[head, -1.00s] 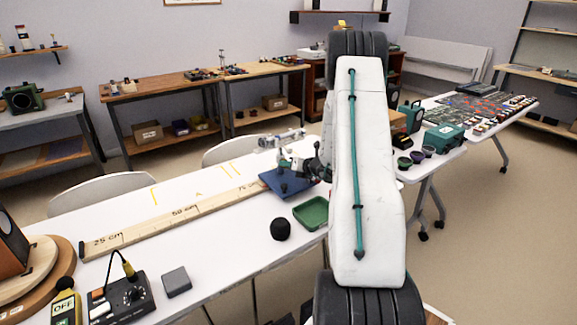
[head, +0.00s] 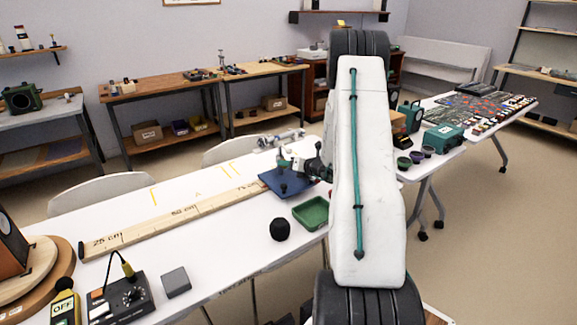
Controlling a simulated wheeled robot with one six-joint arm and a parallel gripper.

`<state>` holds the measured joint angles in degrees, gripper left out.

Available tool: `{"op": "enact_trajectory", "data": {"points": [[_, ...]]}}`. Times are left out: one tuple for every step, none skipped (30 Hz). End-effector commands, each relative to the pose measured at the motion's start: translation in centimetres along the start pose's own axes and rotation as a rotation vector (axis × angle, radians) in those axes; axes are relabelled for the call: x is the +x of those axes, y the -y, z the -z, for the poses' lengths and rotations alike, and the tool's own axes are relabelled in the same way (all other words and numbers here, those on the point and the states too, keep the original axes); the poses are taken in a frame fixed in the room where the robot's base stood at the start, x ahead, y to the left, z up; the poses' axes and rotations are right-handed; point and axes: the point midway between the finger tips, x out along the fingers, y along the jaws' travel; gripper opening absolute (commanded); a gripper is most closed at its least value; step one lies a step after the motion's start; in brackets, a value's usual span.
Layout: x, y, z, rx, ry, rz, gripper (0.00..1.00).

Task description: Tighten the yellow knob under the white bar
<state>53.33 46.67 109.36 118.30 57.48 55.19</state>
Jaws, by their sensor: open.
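A pale grey-white bar (head: 280,139) with fittings lies across the far side of the long white table, behind the blue plate (head: 274,182). I cannot make out a yellow knob under it; it is hidden or too small to tell. My gripper (head: 285,163), small and greenish in this view, is above the blue plate, on the near side of the bar and apart from it. It is open, and I see nothing held in it. My large white arm link hides the table to its right.
A wooden ruler board (head: 175,218) runs along the white table (head: 215,255). A control box (head: 122,297) and grey block (head: 176,282) stand at the left front.

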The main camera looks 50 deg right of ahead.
Motion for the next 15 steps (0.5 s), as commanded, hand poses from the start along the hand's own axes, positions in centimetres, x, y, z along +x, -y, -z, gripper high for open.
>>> {"op": "enact_trajectory", "data": {"points": [[-0.8,0.1,-0.1,0.000,0.002,0.002,0.49],[-1.2,0.1,-0.2,0.000,0.003,0.002,0.49],[-2.0,0.1,-0.1,0.001,0.003,0.002,0.49],[-2.5,0.1,-0.1,0.001,0.003,0.002,0.49],[-3.0,0.1,-0.2,0.001,0.003,0.002,0.49],[-3.8,0.1,-0.2,0.001,0.003,0.003,0.49],[-4.3,0.1,-0.2,0.001,0.003,0.003,0.49],[-4.8,0.1,-0.1,0.001,0.002,0.002,0.49],[-5.3,0.1,-0.1,0.001,0.002,0.002,0.49],[-5.8,0.1,-0.1,0.001,0.003,0.002,0.49],[-6.1,0.1,-0.2,0.001,0.004,0.002,0.49],[-6.5,0.1,-0.1,0.000,0.003,0.001,0.49],[-6.7,0.1,-0.1,0.000,0.002,0.001,0.49],[-6.9,0.0,-0.1,0.001,0.001,0.001,0.49],[-7.1,0.0,0.0,0.000,0.001,0.001,0.49]]}}
